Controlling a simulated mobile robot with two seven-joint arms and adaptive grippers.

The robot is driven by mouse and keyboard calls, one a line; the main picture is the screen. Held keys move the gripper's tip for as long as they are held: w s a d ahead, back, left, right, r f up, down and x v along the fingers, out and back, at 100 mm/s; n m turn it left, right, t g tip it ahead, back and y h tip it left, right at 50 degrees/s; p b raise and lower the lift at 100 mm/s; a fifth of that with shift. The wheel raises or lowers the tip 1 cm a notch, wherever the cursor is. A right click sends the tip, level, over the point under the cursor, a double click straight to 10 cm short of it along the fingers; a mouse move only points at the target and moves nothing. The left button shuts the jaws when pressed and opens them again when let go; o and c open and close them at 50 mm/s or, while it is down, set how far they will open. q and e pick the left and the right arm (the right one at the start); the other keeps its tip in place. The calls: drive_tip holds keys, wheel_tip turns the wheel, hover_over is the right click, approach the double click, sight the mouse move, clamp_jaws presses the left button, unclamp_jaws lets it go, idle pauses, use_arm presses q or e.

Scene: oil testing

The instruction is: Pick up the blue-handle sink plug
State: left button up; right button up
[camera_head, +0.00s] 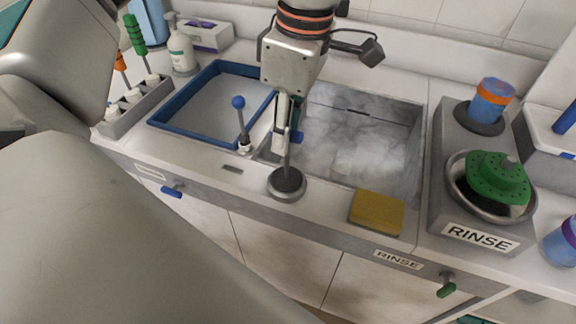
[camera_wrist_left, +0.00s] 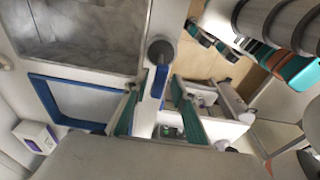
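The blue-handle sink plug (camera_head: 286,184) stands upright on the counter strip in front of the sink, with a round dark base and a thin grey rod. My left gripper (camera_head: 287,143) points down over the plug, at the height of the handle. In the left wrist view, the blue handle (camera_wrist_left: 160,82) lies between my two spread fingertips (camera_wrist_left: 154,88), with gaps visible on both sides. The fingers partly hide the rod and handle in the head view.
The grey sink basin (camera_head: 358,145) lies behind the plug. A blue-rimmed basin (camera_head: 163,128) and a blue-knobbed lever (camera_head: 239,103) are to the left. A yellow sponge (camera_head: 377,212) lies right.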

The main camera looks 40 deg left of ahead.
use_arm(q)
hover_over(284, 175)
wheel_tip(284, 175, down, 6)
drive_tip(key=shift+r, duration=0.2)
clamp_jaws()
